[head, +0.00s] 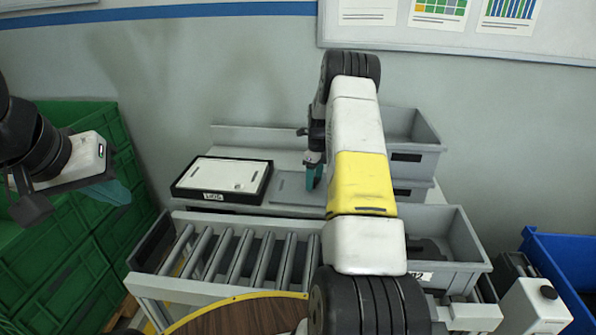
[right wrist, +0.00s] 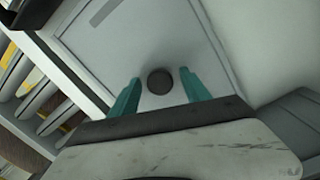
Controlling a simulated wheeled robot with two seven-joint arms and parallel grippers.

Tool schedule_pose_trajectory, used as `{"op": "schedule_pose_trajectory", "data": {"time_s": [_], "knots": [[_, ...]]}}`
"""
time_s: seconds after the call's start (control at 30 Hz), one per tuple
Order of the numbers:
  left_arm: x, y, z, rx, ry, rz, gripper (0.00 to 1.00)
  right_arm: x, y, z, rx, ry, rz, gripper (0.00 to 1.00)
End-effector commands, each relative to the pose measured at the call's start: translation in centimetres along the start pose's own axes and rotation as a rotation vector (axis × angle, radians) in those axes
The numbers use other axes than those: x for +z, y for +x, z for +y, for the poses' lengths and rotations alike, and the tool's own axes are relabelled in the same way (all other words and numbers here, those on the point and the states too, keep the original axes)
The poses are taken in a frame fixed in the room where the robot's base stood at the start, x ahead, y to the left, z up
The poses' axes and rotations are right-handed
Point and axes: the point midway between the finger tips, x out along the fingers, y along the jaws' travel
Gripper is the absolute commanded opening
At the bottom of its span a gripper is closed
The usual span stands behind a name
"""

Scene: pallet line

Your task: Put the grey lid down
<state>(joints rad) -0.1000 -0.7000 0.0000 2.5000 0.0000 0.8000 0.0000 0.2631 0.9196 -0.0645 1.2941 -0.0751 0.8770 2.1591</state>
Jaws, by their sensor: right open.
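The grey lid (head: 290,187) lies flat on the bench beside the black-rimmed tray, partly hidden by my right arm in the head view. In the right wrist view the lid (right wrist: 130,38) is a pale flat panel with a round dark knob (right wrist: 159,81). My right gripper (head: 313,177) is over the lid. Its teal fingers are apart on either side of the knob in the right wrist view (right wrist: 158,92), with gaps to it. My left gripper (head: 112,192) is off at the left, above the green crates; its finger opening is unclear.
The black tray (head: 180,190) marked LIDS holds a white lid (head: 225,174). A roller conveyor (head: 235,255) runs in front of the bench. Grey bins (head: 455,240) stand at the right, green crates (head: 60,265) at the left, and a blue bin (head: 560,255) at the far right.

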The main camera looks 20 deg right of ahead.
Motion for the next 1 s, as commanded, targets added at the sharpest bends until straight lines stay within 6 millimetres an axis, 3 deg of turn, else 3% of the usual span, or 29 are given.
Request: {"op": "schedule_pose_trajectory", "data": {"time_s": [0.43,0.73,0.87,1.0], "knots": [[0.0,0.0,0.0,0.0,0.0,0.0,0.0,0.1,-8.9,0.0,-0.003,-0.001,-0.002,0.55],[0.0,0.0,0.0,0.0,0.0,0.0,0.0,0.1,-12.2,0.2,-0.004,-0.019,-0.005,0.55],[0.0,0.0,0.0,0.0,0.0,0.0,0.0,0.3,-15.4,1.9,-0.024,-0.143,-0.033,0.55],[0.0,0.0,0.0,0.0,0.0,0.0,0.0,0.3,-20.8,5.8,-0.07,-0.406,-0.081,0.55]]}}
